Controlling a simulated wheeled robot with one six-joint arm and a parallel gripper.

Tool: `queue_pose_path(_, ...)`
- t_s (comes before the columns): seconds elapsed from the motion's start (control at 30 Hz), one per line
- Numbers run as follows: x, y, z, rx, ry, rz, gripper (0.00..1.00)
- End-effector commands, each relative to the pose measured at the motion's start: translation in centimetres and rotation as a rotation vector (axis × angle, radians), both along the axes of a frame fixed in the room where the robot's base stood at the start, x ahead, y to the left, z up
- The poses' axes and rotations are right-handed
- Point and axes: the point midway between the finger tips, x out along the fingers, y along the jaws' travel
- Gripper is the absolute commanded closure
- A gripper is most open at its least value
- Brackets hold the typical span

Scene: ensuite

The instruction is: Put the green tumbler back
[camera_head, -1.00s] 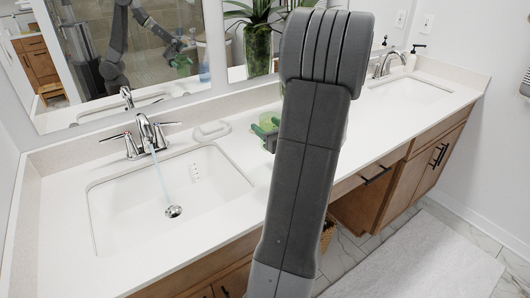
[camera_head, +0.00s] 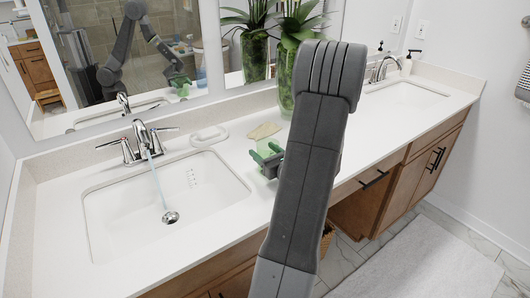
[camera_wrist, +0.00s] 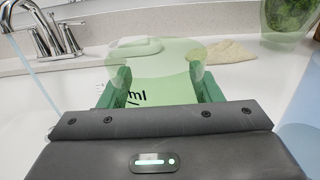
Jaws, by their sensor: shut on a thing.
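The green tumbler (camera_wrist: 160,75) is pale and see-through, with dark "ml" lettering low on its side. In the wrist view it stands between the two green fingers of my gripper (camera_wrist: 160,88), which is shut on it. In the head view my gripper (camera_head: 268,160) is over the counter, just right of the left basin, partly hidden by my arm. The tumbler shows there only as a faint green patch, and I cannot tell whether its base touches the counter.
Water runs from the left faucet (camera_head: 142,135) into the left basin (camera_head: 120,210). A white dish (camera_head: 209,136) and a tan flat item (camera_head: 264,131) lie behind my gripper. A plant in a green vase (camera_head: 287,85) stands behind. A see-through blue object (camera_wrist: 300,125) is close on the right.

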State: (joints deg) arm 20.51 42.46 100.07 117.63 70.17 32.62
Motion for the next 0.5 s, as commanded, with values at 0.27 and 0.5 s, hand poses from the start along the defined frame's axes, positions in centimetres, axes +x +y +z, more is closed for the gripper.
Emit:
queue_pose_path(0.27, 0.0, 0.0, -0.23, 0.0, 0.0, 0.0, 0.2)
queue_pose_path(0.5, 0.01, 0.01, -0.09, 0.0, 0.0, 0.0, 0.2)
